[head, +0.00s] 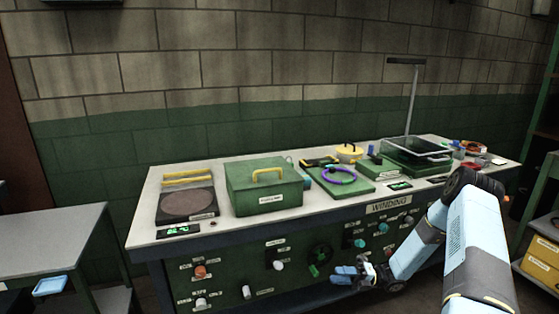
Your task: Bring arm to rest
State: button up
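My arm, light blue and grey, comes in from the lower right, bends at a raised elbow and runs down to the left. My gripper (338,275) hangs in front of the bench's dark green front panel, below the bench top. Its two light blue fingers point left with a small gap between them, and I see nothing held. The gripper is small in view, and whether it touches the panel cannot be told.
The winding bench (235,230) carries a lidded green box (262,192), a round dark plate (187,204), a purple ring (338,176) and a clear-topped case (418,150). Knobs stick out of its front panel near my gripper. A grey side table (50,235) stands left, shelving (541,262) right.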

jog(key=s+r+n+h, duration=0.3)
jog(key=r+n+h, duration=0.25)
jog(key=r, duration=0.35)
jog(key=s+r+n+g+h, duration=0.1)
jog(key=s+r+n+h, duration=0.3)
jog(key=r+n, duration=0.45)
jog(key=s+r+n+h, duration=0.3)
jog(key=r+n+h, duration=0.15)
jog(key=r, duration=0.65)
jog(key=s+d+r+n+t+h, duration=0.2)
jog(key=s+r+n+t+h, duration=0.4)
jog(key=s+r+n+t, duration=0.3)
jog(key=shift+s+d+r+n, duration=0.35)
jog(key=shift+s+r+n, duration=2)
jog(key=shift+s+r, duration=1.9)
jog(key=shift+s+f, duration=0.7)
jog(key=shift+f, duration=0.05)
